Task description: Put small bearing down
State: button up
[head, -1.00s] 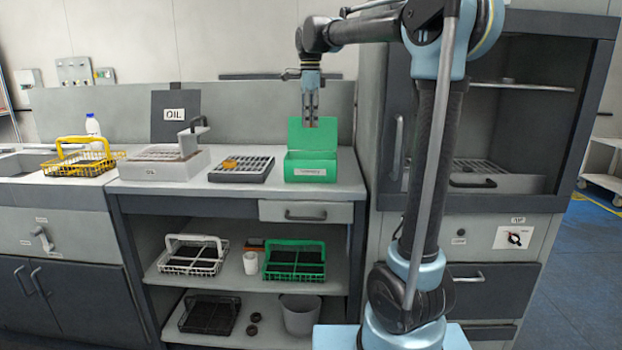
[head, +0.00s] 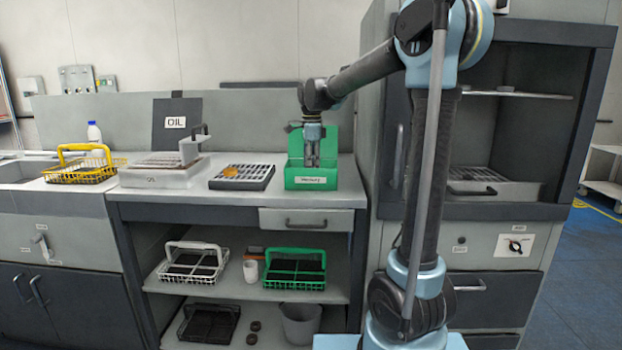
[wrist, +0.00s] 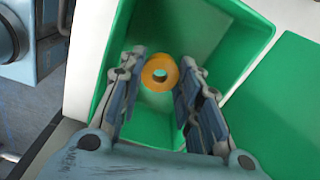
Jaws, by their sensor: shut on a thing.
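The small bearing (wrist: 171,81) shows in the wrist view as an orange ring with a hole through its middle. My gripper (wrist: 158,80) is shut on it, with a finger on each side. The bearing is over the inside of the green box (wrist: 240,15), whose walls surround it in this view. In the head view my gripper (head: 312,163) points straight down into the green box (head: 310,184) on the worktop. The bearing is hidden there by the box front. I cannot tell whether the bearing touches the box floor.
A grey compartment tray (head: 242,184) with an orange item on it stands left of the green box. Further left are the OIL basin (head: 150,180) and a yellow basket (head: 80,173). A tall grey cabinet (head: 373,130) stands close on the right.

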jog(key=shift+f, duration=1.8)
jog(key=o, duration=0.9)
notch_tip(320, 180, up, 12)
jog(key=shift+r, duration=0.1)
